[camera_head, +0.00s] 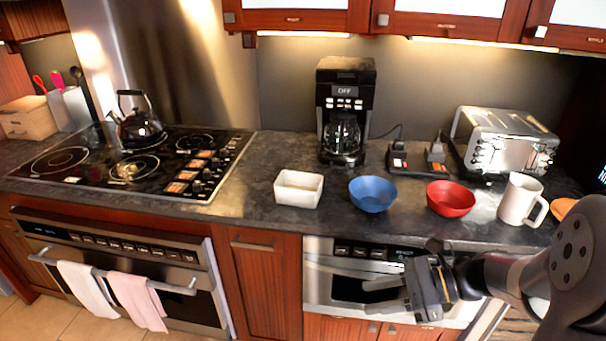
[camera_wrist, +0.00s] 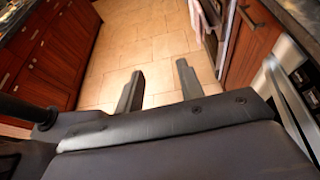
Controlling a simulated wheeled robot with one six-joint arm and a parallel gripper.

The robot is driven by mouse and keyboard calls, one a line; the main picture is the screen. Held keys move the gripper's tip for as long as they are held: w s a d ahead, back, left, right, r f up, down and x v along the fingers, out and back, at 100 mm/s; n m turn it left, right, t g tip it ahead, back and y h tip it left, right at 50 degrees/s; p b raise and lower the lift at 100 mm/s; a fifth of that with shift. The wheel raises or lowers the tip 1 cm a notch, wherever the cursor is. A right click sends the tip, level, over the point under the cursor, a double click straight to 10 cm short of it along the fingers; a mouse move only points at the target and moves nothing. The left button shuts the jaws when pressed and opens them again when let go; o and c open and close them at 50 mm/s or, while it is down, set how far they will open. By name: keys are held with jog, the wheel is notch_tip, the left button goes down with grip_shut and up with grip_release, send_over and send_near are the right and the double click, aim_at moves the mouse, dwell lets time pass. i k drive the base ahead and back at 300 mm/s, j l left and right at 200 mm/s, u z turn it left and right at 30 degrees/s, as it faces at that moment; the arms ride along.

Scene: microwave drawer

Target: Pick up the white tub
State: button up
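The white tub (camera_head: 299,189) is a small square open container on the dark countertop, between the stove and the blue bowl. It stands upright near the counter's front edge. My gripper (camera_head: 397,295) is in front of the counter, lower than the tub and to its right, apart from it. In the wrist view my gripper (camera_wrist: 158,88) has its two fingers spread apart with only tiled floor showing between them. The tub is not in the wrist view.
A blue bowl (camera_head: 373,194), a red bowl (camera_head: 451,198) and a white mug (camera_head: 521,200) stand in a row right of the tub. A coffee maker (camera_head: 344,110) and a toaster (camera_head: 506,143) stand behind. The stove (camera_head: 130,160) is left. Bare counter surrounds the tub.

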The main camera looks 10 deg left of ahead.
aim_at(292, 187)
jog(key=i+j+z, duration=0.3)
jog(key=i+j, duration=0.85)
jog(key=j, duration=0.1)
